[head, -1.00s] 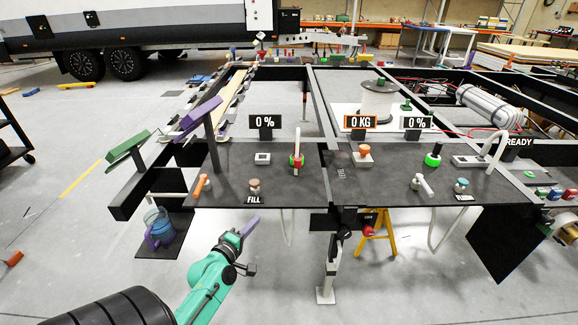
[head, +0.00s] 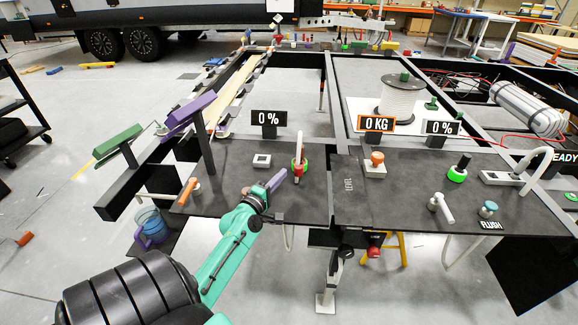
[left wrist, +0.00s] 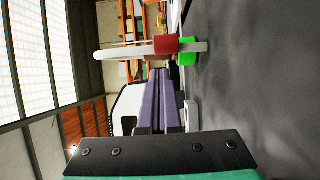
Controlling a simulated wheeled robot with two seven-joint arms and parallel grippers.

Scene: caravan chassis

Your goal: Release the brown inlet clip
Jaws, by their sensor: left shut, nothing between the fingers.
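A red-brown collar, apparently the inlet clip (head: 299,171), sits on the upright white hose end (head: 300,143) at a green ring (head: 305,162) on the dark deck. In the left wrist view the clip (left wrist: 166,45) is beyond the fingertips, between the white hose (left wrist: 122,53) and the green ring (left wrist: 188,51). My left gripper (head: 277,180) has purple fingers shut together and empty, just left of the clip. A gap seems to remain between them; exact depth is unclear. The left fingers also show in the wrist view (left wrist: 158,75). My right gripper is out of view.
A white switch box (head: 262,160) stands behind my left gripper, and an orange lever (head: 188,190) is left. An orange knob (head: 376,159) stands right. A 0 % display (head: 269,119) rises behind. The deck (head: 300,205) is bare in front of the clip.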

